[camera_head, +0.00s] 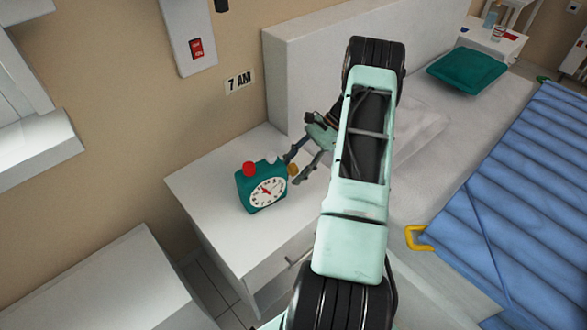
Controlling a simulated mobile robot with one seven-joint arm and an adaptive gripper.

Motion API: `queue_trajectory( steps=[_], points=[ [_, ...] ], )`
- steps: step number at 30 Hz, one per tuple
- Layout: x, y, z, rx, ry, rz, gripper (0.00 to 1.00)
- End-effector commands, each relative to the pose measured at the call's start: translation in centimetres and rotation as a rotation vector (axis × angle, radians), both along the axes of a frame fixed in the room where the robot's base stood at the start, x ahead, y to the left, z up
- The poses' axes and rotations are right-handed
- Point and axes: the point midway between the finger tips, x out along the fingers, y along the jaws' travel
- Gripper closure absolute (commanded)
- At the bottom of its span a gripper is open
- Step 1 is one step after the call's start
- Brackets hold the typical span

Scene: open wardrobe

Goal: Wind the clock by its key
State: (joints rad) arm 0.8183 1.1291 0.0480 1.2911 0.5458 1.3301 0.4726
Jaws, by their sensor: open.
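A teal clock (262,185) with a white round dial and a red knob on top stands upright on the white nightstand (220,225). A small brass-coloured piece (293,169), which looks like the key, sticks out at the clock's right side. My gripper (294,167) is open at the right of the clock, its fingers reaching left and down toward the brass piece. I cannot tell whether the fingers touch it or stand around it. Part of the nightstand top is hidden behind my arm.
A bed with a white headboard (285,75), a teal pillow (467,68) and a blue cover (520,190) lies to the right. The nightstand's front left is clear.

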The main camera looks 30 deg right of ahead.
Motion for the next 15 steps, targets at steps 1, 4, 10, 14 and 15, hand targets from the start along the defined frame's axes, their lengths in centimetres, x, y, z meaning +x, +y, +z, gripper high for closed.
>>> queue_trajectory(
  steps=[1,4,10,14,15],
  points=[
    [0.0,-0.1,0.1,-0.001,0.0,0.0,0.54],
    [0.0,-0.6,0.5,-0.002,-0.001,-0.002,0.54],
    [-0.2,-3.1,3.0,-0.005,-0.003,-0.001,0.54],
    [-0.3,-5.2,5.0,-0.003,-0.003,-0.002,0.54],
    [-0.4,-5.8,5.6,-0.003,-0.003,-0.002,0.54]
  ],
)
